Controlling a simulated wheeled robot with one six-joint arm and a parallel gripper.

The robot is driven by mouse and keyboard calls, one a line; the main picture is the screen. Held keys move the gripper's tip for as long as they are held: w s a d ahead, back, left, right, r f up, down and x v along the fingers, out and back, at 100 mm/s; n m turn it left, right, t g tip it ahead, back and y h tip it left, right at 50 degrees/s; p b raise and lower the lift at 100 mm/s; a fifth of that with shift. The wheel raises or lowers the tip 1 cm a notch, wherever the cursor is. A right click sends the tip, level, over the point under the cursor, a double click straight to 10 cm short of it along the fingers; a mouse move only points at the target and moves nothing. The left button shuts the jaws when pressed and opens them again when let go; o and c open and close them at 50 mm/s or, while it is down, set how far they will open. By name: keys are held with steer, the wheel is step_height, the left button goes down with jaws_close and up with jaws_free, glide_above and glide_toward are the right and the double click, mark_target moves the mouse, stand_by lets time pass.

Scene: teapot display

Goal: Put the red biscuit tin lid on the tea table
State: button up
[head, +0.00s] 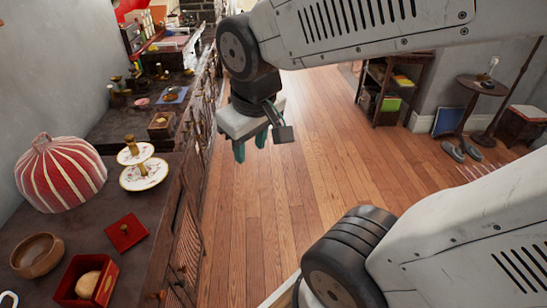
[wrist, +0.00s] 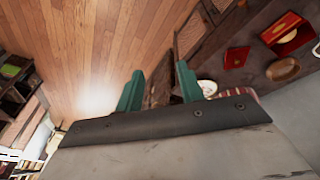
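The red biscuit tin lid (head: 127,231) is a flat red square with a small knob, lying on the dark counter at the left. It also shows in the wrist view (wrist: 236,57). The open red tin (head: 68,282) stands just in front of it with a round tan bun inside. My gripper (head: 250,147) hangs over the wooden floor, right of the counter and well apart from the lid. Its two green fingers are spread with nothing between them in the wrist view (wrist: 159,82). A small dark round table (head: 470,86) with a cup stands far right; I cannot tell if it is the tea table.
Near the lid stand a red-and-white striped domed cover (head: 60,175), a two-tier cake stand (head: 143,174) and a brown bowl (head: 37,256). A shelf (head: 390,88) and slippers (head: 462,152) are at the right. The middle floor is clear.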

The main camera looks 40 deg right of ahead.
steer(key=s+a+r+g+y, duration=0.1)
steer(key=s+r, duration=0.1)
steer(key=s, duration=0.6)
steer(key=shift+a+m+g, duration=0.25)
steer(key=shift+m+g, duration=0.15)
